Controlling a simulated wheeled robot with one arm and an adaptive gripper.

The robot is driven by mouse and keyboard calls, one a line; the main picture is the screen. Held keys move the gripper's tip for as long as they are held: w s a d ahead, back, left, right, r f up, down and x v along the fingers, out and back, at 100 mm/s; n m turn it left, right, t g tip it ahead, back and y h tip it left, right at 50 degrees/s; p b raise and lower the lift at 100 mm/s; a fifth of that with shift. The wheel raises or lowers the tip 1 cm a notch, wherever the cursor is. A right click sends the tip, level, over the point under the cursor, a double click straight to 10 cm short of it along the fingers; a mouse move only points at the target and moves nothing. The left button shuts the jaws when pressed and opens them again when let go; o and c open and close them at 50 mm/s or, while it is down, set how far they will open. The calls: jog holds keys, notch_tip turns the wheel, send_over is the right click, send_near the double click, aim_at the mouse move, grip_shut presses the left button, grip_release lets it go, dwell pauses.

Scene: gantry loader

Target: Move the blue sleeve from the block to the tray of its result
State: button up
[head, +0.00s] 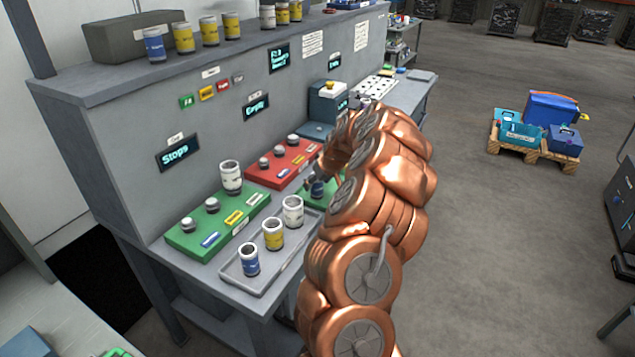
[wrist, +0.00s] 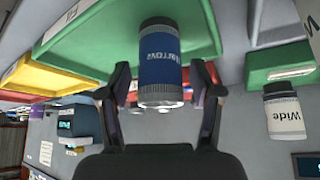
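A blue sleeve (wrist: 160,66) with white lettering and grey ends stands in front of a green surface (wrist: 90,38) in the wrist view, which looks upside down. My gripper (wrist: 162,80) has one finger on each side of the sleeve, with a visible gap on both sides. In the head view this blue sleeve (head: 318,189) is partly hidden by my arm, at a green tray or block (head: 309,198). Another green tray (head: 185,240) holds a white sleeve (head: 230,177) and small grey knobs. A red tray (head: 262,178) also holds knobs.
A grey tray (head: 236,277) in front holds a blue (head: 249,260), a yellow (head: 273,234) and a white sleeve (head: 292,211). More sleeves stand on the upper shelf (head: 110,70). A teal device (head: 327,103) stands behind my arm.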

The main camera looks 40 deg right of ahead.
jog(key=shift+r, duration=0.2)
dwell(0.3)
jog(key=b+v, duration=0.4)
jog(key=v, duration=0.8)
jog(key=s+a+r+n+g+y, duration=0.1)
jog(key=s+a+n+g, duration=0.1)
jog(key=a, duration=1.3)
jog(key=s+a+r+n+g+y, duration=0.1)
jog(key=s+a+y, duration=0.15)
jog(key=a, duration=1.25)
jog(key=s+a+f+g, duration=0.1)
jog(key=s+a, duration=0.3)
jog(key=s, duration=0.5)
jog(key=s+a+f+g+h, duration=0.1)
jog(key=s+a, duration=0.3)
jog(key=s, duration=0.5)
jog(key=s+a+f+g+h, duration=0.1)
jog(key=s+a+f+g, duration=0.2)
jog(key=s, duration=0.6)
jog(key=shift+s+a+f+m, duration=0.3)
jog(key=shift+s+a+f, duration=0.05)
jog(key=shift+a, duration=0.15)
